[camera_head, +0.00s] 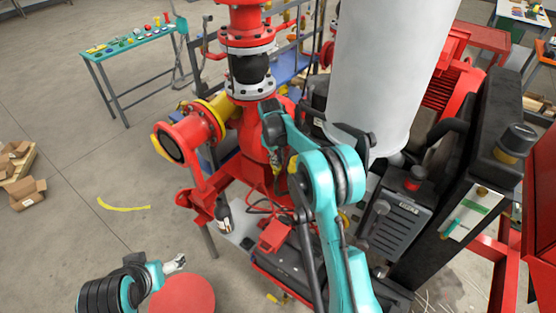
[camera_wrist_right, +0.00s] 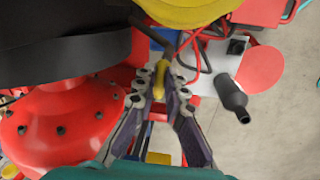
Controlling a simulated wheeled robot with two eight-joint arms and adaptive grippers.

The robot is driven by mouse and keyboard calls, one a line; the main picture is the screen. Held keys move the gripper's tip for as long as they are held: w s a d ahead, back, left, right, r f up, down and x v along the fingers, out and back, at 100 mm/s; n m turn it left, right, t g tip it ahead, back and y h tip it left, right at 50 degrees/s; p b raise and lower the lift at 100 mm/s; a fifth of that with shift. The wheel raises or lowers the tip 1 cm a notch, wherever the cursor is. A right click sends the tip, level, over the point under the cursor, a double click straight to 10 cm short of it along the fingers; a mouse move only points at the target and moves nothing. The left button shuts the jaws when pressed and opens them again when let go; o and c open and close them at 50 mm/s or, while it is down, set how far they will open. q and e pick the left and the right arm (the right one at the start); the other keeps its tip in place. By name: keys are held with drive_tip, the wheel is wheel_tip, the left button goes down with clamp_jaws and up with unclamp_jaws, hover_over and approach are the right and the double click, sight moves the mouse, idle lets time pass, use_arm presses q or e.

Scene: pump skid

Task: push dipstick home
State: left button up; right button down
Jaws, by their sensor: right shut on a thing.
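The yellow dipstick handle (camera_wrist_right: 159,81) shows in the right wrist view, upper middle. My right gripper (camera_wrist_right: 158,88) is shut on it, with a fingertip on each side. The dipstick's lower part and its tube are hidden, so I cannot tell how far in it sits. In the head view my right arm reaches over the skid beside the red pump (camera_head: 255,140), and its fingertips are mostly hidden behind my own arm. My left gripper (camera_head: 178,263) is low at the left, away from the skid, too small to tell open from shut.
A large white cylinder (camera_head: 385,70) and a dark cabinet (camera_head: 470,170) crowd the right. A green table (camera_head: 130,42) stands at back left. The floor at left is mostly clear.

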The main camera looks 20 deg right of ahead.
drive_tip(key=c, duration=1.6)
unclamp_jaws()
drive_tip(key=shift+r, duration=0.1)
drive_tip(key=r, duration=0.4)
drive_tip(key=a+r, duration=0.1)
drive_tip(key=r, duration=0.6)
drive_tip(key=shift+s+a+r, duration=0.25)
drive_tip(key=shift+s+r, duration=0.15)
